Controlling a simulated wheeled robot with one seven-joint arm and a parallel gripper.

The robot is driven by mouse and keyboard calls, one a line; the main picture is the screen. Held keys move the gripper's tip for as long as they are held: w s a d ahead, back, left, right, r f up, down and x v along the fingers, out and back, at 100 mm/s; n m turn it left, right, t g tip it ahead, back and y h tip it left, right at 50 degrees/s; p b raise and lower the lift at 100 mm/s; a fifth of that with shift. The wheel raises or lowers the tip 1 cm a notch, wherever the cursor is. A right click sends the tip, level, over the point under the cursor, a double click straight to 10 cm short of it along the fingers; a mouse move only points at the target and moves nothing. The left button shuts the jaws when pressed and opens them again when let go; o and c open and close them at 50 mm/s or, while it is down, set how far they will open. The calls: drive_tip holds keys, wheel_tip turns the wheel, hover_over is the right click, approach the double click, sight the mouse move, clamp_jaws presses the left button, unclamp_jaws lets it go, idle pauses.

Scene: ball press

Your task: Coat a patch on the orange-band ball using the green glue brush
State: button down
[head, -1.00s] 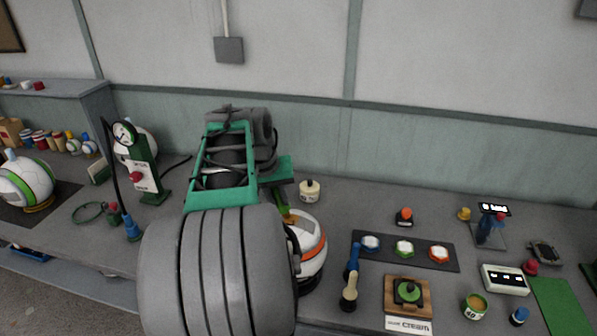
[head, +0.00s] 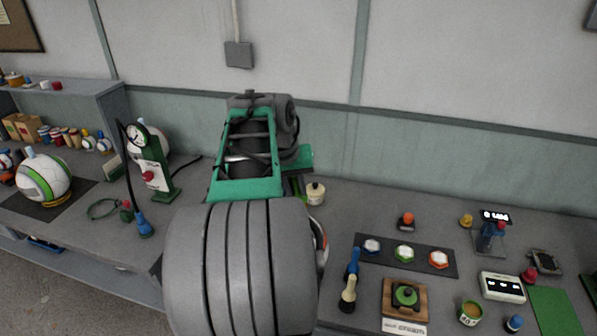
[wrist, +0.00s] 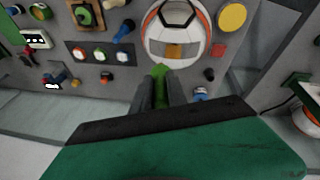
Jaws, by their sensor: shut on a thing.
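The orange-band ball (wrist: 160,38) is white with an orange band and dark panels. An amber-brown patch (wrist: 174,50) shows on its side facing me. In the head view only a thin edge of the ball (head: 323,240) shows past my arm. My gripper (wrist: 161,82) is shut on the green glue brush (wrist: 160,72), whose green end points at the ball just below the amber patch. I cannot tell whether it touches the ball. The bristles are hidden or too small to make out.
A small cream pot (head: 316,193) stands behind the ball. A blue-handled brush (head: 351,280) and a tray of three hexagonal buttons (head: 388,261) are to the right, with a wooden block (head: 391,290) bearing a green knob. A gauge stand (head: 155,172) is at the left.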

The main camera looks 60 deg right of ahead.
drive_tip(key=shift+r+p, duration=0.4)
drive_tip(key=shift+r, duration=0.7)
